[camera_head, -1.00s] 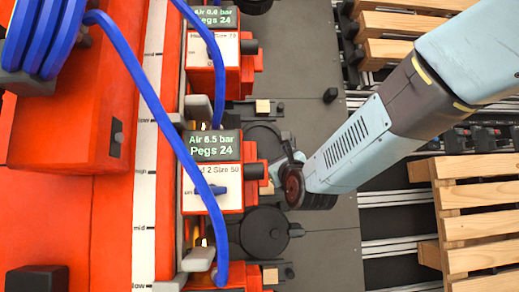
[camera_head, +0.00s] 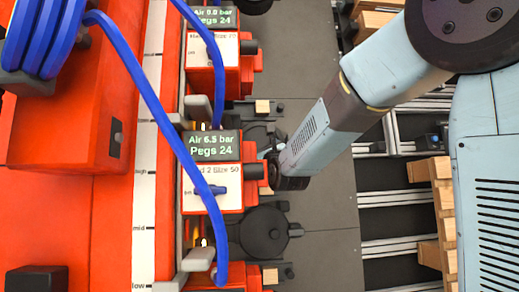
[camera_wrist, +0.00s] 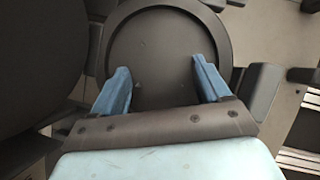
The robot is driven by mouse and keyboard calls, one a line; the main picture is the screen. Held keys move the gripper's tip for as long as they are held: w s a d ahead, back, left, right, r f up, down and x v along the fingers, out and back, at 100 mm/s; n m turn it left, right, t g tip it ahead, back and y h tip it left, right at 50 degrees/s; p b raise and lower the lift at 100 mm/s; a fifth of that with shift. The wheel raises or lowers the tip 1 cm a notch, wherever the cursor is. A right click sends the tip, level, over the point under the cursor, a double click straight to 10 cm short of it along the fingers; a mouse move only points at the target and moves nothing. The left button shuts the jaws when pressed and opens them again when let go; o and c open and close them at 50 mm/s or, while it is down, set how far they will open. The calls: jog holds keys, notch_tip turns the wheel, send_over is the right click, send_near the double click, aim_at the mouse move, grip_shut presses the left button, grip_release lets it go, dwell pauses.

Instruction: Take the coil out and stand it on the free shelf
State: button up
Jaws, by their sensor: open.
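In the wrist view my gripper (camera_wrist: 161,75) is open, its two blue fingers spread in front of a dark round disc-shaped housing (camera_wrist: 165,45) with a raised rim. Nothing is visibly clamped between them. In the head view my gripper end (camera_head: 268,160) is beside the red unit (camera_head: 212,180) whose screen reads Air 6.5 bar, Pegs 24; the fingertips are too small to make out. My wrist hides most of the dark housing there. A similar dark round housing (camera_head: 265,232) shows below it. I cannot make out a separate coil or tell which surface is the free shelf.
A blue hose (camera_head: 150,100) hangs in front of the red units. Another red unit (camera_head: 212,62) stands above. The grey deck (camera_head: 325,225) right of the housings is clear. Wooden pallet slats (camera_head: 440,205) and metal rails (camera_head: 385,220) lie to the right.

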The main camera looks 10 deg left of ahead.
aim_at(261, 146)
jog(key=shift+f+x, duration=0.2)
jog(key=shift+x, duration=1.75)
jog(key=c, duration=1)
jog(key=shift+d, duration=0.1)
jog(key=shift+r, duration=0.15)
